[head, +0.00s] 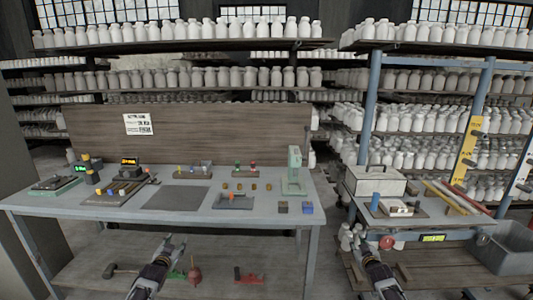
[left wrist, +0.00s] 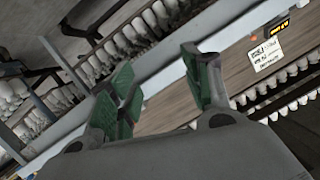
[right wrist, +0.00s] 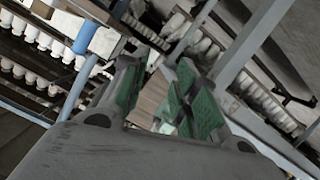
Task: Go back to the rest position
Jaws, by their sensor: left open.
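My left gripper (head: 172,243) is in front of the workbench, below the level of its top, with its arm coming up from the bottom of the head view. In the left wrist view its green-padded fingers (left wrist: 165,88) stand apart with nothing between them. Neither gripper touches anything that I can see.
The grey workbench (head: 175,198) holds small tools, blocks and a green stand (head: 294,172). The right-hand table (head: 455,218) carries a metal box (head: 375,183). A grey bin (head: 510,245) stands at the far right. A mallet (head: 120,270) lies on the lower shelf. Racks of white jars fill the back.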

